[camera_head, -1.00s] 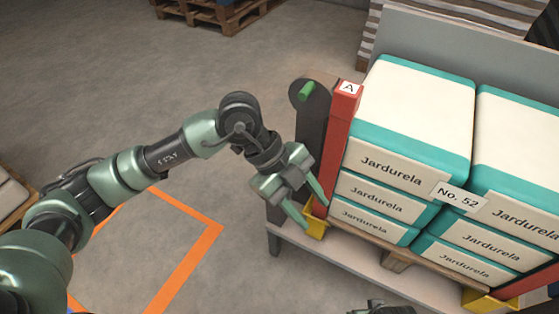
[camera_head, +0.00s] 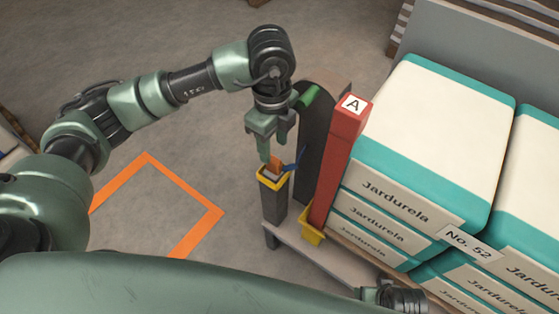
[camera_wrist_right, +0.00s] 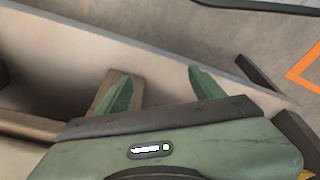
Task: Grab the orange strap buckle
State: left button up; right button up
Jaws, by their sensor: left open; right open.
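The orange strap buckle (camera_head: 274,165) sits at the mouth of a dark post-like holder with a yellow rim (camera_head: 274,201), left of the red post. A dark blue strap (camera_head: 296,163) shows beside it. My left gripper (camera_head: 272,150) is open and points down just above the buckle, its fingers partly covering it. I cannot tell whether they touch it. My right gripper (camera_wrist_right: 158,82) is open in the right wrist view, with nothing visible between its fingers, over a pale surface. Part of my right arm shows low in the head view.
A red post marked A (camera_head: 338,160) and a dark plate with a green handle (camera_head: 309,95) stand close right of my left gripper. Stacked white-and-teal Jardurela sacks (camera_head: 440,135) fill the right. Orange floor markings (camera_head: 200,230) lie on clear floor at left.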

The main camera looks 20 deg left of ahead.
aim_at(273, 159)
pick_arm(q)
notch_tip(273, 159, down, 7)
jog(key=shift+r+b, duration=0.2)
jog(key=shift+b, duration=0.3)
jog(key=shift+f, duration=0.55)
grip_shut()
pick_arm(e)
jog(key=r, duration=0.4)
jog(key=shift+w+r, duration=0.1)
jog(key=shift+w, duration=0.2)
